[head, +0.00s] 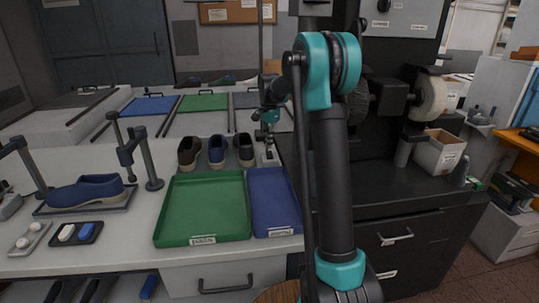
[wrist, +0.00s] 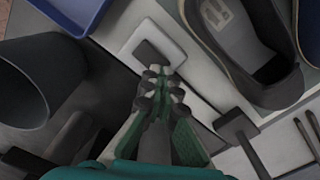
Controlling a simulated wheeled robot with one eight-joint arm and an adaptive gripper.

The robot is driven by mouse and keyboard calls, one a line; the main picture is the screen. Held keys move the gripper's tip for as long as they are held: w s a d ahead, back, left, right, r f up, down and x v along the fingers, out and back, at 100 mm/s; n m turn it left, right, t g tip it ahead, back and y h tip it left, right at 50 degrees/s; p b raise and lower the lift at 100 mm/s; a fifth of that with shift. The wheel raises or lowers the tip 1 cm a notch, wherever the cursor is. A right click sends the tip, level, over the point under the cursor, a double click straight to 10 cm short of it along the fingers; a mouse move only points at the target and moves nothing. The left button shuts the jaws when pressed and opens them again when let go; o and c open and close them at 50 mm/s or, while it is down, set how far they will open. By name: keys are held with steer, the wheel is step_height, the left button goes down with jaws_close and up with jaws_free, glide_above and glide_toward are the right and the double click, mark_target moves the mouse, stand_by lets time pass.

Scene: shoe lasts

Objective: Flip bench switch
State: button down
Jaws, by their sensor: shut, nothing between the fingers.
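A pale switch plate with a dark rocker (wrist: 150,53) lies on the bench just beyond my fingertips in the wrist view. In the head view the switch plate (head: 268,158) stands at the back, right of the shoes and behind the blue tray. My gripper (wrist: 160,80) is shut and empty, its tips close to the near edge of the rocker. I cannot tell whether they touch it. In the head view my gripper (head: 267,138) is above the plate, pointing down. Which way the rocker is tipped is unclear.
A dark shoe (wrist: 235,45) stands close on the right in the wrist view, with a dark round part (wrist: 25,85) at left. A green tray (head: 205,208) and blue tray (head: 274,202) lie in front.

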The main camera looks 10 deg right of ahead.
mark_target(269, 152)
steer(key=shift+f, duration=1.05)
stand_by(0.4)
steer(key=shift+r, duration=3.55)
